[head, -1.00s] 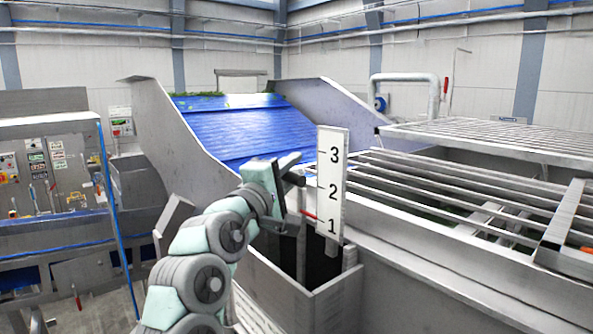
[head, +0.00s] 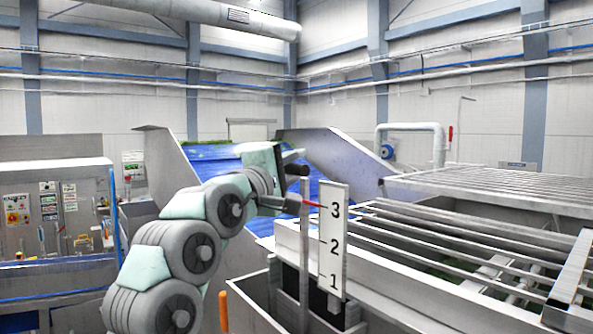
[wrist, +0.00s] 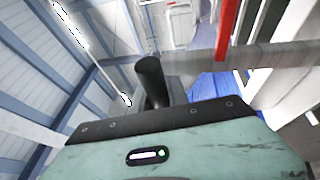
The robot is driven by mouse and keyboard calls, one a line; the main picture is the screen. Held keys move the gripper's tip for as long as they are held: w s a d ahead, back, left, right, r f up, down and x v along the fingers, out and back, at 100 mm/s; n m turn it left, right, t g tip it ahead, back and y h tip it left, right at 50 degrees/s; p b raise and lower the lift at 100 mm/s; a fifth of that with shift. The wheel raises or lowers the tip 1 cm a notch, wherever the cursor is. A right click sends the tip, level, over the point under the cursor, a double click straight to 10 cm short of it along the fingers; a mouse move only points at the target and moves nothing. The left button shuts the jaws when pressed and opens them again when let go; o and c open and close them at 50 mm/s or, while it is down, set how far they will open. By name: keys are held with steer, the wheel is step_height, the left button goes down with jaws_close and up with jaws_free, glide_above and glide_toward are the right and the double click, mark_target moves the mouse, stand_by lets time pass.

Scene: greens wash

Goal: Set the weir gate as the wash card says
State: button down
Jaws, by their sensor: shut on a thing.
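The weir gate stands in the steel channel at centre; its upright grey stem (head: 304,250) shows beside a white scale plate (head: 333,240) marked 1, 2 and 3. A red pointer (head: 312,204) points at the plate's left edge, level with or slightly above the 3. My gripper (head: 296,187) is shut on the gate's black handle (head: 300,187), above the channel. In the wrist view the black handle (wrist: 151,82) stands up beyond my gripper's body, and the red pointer (wrist: 228,32) shows above. Several cards hang at the left; I cannot read which is the wash card.
A steel tank with a rack of bars (head: 430,235) lies to the right of the plate. A blue conveyor (head: 215,160) with greens rises behind my arm. An orange post (head: 223,312) stands low in front. A control panel (head: 45,215) is at the left.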

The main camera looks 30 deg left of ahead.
steer(key=shift+r, duration=0.25)
steer(key=c, duration=1.6)
jaws_free()
steer(key=shift+o, duration=0.2)
steer(key=s+f+b, duration=0.2)
steer(key=s+b, duration=0.1)
steer(key=s, duration=0.7)
steer(key=shift+s+a+b, duration=0.2)
steer(key=shift+s+b, duration=0.15)
